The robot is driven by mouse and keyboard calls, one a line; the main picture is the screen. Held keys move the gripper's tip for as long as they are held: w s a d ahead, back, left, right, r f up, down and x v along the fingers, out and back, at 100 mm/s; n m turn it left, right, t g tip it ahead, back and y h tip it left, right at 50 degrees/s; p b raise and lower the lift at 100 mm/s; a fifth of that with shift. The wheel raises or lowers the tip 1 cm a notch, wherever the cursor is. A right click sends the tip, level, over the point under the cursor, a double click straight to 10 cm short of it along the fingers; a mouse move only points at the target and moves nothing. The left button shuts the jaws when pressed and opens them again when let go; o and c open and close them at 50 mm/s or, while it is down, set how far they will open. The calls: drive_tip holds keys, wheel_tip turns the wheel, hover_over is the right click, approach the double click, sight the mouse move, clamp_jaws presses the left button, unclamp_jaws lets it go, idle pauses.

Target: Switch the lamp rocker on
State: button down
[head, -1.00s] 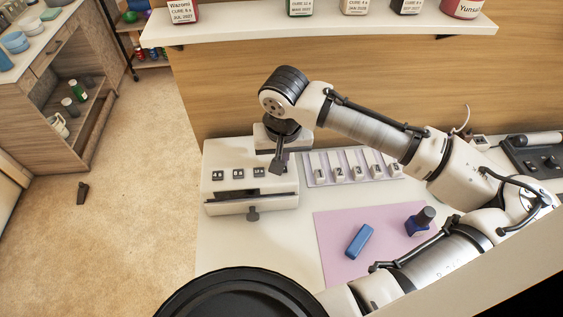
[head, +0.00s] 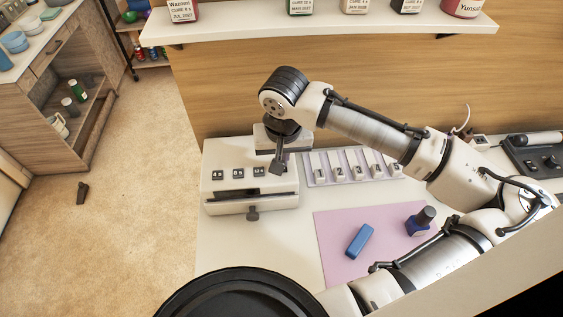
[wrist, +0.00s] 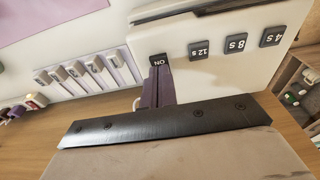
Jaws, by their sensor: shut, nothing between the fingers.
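A white lamp unit (head: 225,197) with a row of dark switches stands on the worktop below the wall shelf. In the wrist view the switches on its face (wrist: 215,75) read ON, 12 s, 8 s and 4 s. My gripper (head: 276,167) is shut and empty, pointing down at the right end of this row. In the wrist view its fingertips (wrist: 158,72) are right at the ON switch (wrist: 158,59), covering part of it. I cannot tell whether they touch it or which way it is set.
A pale rack with several numbered white slots (head: 347,165) is close to the right of the unit. A pink mat (head: 335,230) holds a blue block (head: 360,240) and a dark blue bottle (head: 419,222). The shelf (head: 325,29) with jars runs above. Bare worktop lies before the unit.

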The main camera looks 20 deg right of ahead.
drive_tip(key=shift+f+b, duration=0.5)
drive_tip(key=shift+f, duration=0.25)
wheel_tip(320, 180, up, 7)
drive_tip(key=p, duration=0.6)
drive_tip(key=shift+r, duration=0.1)
idle(0.4)
idle(0.4)
